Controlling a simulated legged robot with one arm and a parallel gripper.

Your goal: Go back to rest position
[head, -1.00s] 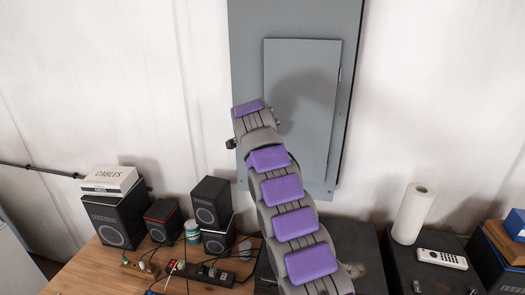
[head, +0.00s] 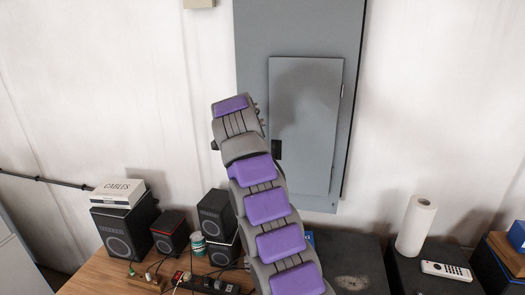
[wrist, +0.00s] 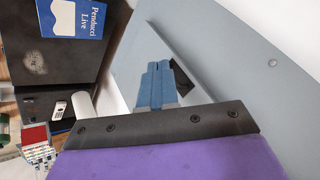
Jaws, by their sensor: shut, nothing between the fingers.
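My gripper (wrist: 156,84) shows in the wrist view as two blue fingers pressed together, shut and empty. They point toward the grey wall panel (wrist: 240,60). In the head view my purple and grey arm reaches up from the bottom middle, in front of the lower left part of the grey panel (head: 310,110). The fingers are hidden behind the arm's end there. A small dark latch (head: 277,149) shows on the left edge of the panel's door, which looks shut.
A paper roll (head: 415,226) and a remote (head: 446,270) are on dark units at right. A blue booklet (wrist: 74,17) lies on a dark top.

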